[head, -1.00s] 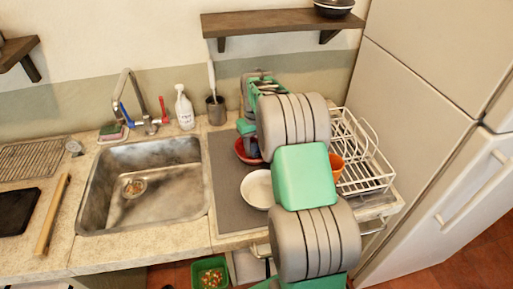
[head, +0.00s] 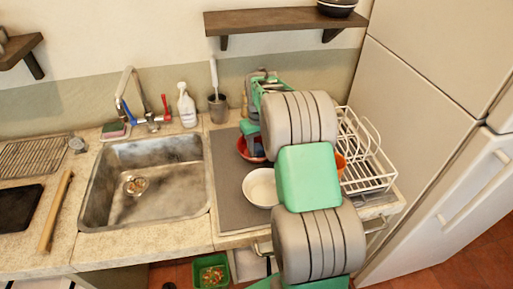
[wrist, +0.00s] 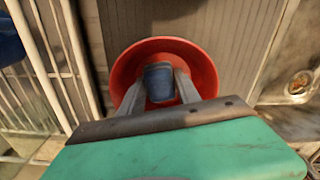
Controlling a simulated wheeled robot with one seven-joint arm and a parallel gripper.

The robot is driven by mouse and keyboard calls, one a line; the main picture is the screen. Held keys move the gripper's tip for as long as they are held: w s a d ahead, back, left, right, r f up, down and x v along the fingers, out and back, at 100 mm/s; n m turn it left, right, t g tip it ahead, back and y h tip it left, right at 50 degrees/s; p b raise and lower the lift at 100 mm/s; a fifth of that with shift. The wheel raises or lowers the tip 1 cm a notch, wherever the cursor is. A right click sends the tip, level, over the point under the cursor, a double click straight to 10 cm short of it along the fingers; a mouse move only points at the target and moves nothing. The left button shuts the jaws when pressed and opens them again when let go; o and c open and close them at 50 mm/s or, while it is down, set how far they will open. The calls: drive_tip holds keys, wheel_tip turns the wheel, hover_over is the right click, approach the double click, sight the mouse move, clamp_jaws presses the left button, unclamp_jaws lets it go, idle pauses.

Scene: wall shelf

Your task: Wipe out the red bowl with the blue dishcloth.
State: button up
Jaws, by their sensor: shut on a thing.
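The red bowl (wrist: 203,64) stands on the grey ribbed mat (wrist: 225,20) in the wrist view. In the head view the red bowl (head: 247,152) is partly hidden behind my arm. The blue dishcloth (wrist: 159,81) is a folded wad between my fingers, over the inside of the bowl. My gripper (wrist: 160,84) is shut on the cloth, with its fingertips reaching within the bowl's rim. I cannot tell whether the cloth touches the bowl's bottom.
A white bowl (head: 260,188) stands on the mat in front of the red one. A white wire rack (head: 368,165) and an orange cup (head: 341,163) are to the right. The sink (head: 145,180) is at left. A utensil holder (head: 218,108) and spray bottle (head: 187,106) stand behind.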

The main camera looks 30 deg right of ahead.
sight(257, 146)
drive_tip(key=shift+w+d, duration=0.15)
drive_tip(key=shift+w, duration=0.3)
drive_tip(key=shift+w+a, duration=0.25)
drive_tip(key=r+p, duration=0.2)
drive_tip(key=r, duration=0.1)
drive_tip(key=r+p, duration=0.2)
drive_tip(key=r, duration=0.1)
drive_tip(key=r+p, duration=0.2)
drive_tip(key=r, duration=0.1)
drive_tip(key=shift+s+r, duration=0.15)
drive_tip(key=shift+s, duration=0.2)
